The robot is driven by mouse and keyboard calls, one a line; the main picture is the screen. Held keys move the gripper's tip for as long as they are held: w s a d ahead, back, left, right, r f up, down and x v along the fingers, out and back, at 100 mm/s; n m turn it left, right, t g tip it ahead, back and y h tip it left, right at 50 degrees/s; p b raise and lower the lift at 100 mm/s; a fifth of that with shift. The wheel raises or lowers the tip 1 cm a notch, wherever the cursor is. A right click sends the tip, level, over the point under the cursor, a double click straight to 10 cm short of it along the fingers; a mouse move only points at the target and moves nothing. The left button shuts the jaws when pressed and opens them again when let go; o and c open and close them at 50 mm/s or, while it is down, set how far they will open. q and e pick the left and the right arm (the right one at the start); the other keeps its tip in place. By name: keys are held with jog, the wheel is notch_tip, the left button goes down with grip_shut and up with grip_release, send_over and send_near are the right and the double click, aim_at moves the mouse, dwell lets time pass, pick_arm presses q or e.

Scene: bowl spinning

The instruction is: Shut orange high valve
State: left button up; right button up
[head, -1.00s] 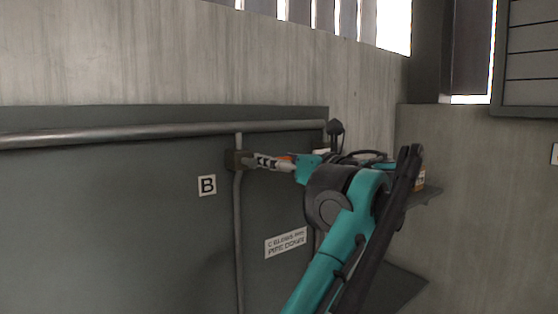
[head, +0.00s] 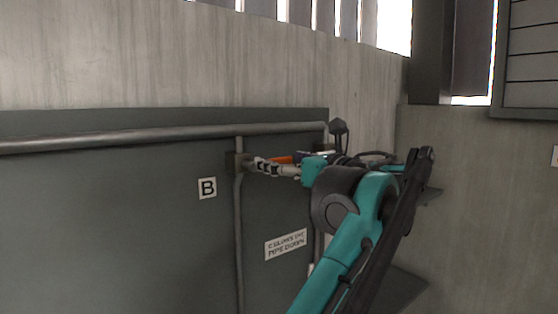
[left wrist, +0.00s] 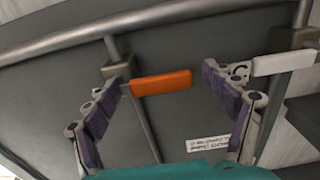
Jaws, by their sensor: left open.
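The orange valve handle (left wrist: 162,83) sticks out level to the right from its valve body (left wrist: 118,66) on a vertical pipe in the left wrist view. My left gripper (left wrist: 164,108) is open, with one finger to each side of the handle and no clear contact. In the head view, the orange handle (head: 281,160) shows just behind and above the fingers of my left gripper (head: 268,167), partly hidden by them. The valve body (head: 236,162) is just left of the fingertips. My right gripper is in neither view.
A second valve with a white handle (left wrist: 284,62) is close to the right finger in the left wrist view. A horizontal pipe (head: 140,134) runs above. A "B" label (head: 207,188) and a text label (head: 286,244) are on the dark panel.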

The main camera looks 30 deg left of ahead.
pick_arm(q)
jog(key=v, duration=1)
jog(key=shift+s+d, duration=0.2)
jog(key=shift+d, duration=0.1)
jog(key=s+a+f+n+h+b, duration=0.1)
jog(key=s+f+n+h+b, duration=0.15)
jog(key=f+b, duration=0.9)
jog(key=s+a+f+n+g+h+b, duration=0.1)
jog(key=a+f+n+h+b, duration=0.15)
jog(key=f, duration=1.85)
jog(key=s+f+n+h+b, duration=0.1)
jog(key=f+n+h+b, duration=0.4)
jog(key=f, duration=1.1)
jog(key=s+d+f+n+h+b, duration=0.2)
jog(key=f+b, duration=0.4)
jog(key=f, duration=0.8)
jog(key=s+d+f+n+t+h+b, duration=0.1)
jog(key=f+n+b, duration=0.5)
jog(key=f, duration=0.9)
jog(key=s+d+f+n+h+b, duration=0.3)
jog(key=s+f+b, duration=0.3)
jog(key=f, duration=0.9)
jog(key=shift+d+n+h+b, duration=0.3)
jog(key=shift+d+n+b, duration=0.4)
jog(key=shift+d+b, duration=0.2)
jog(key=shift+s, duration=0.1)
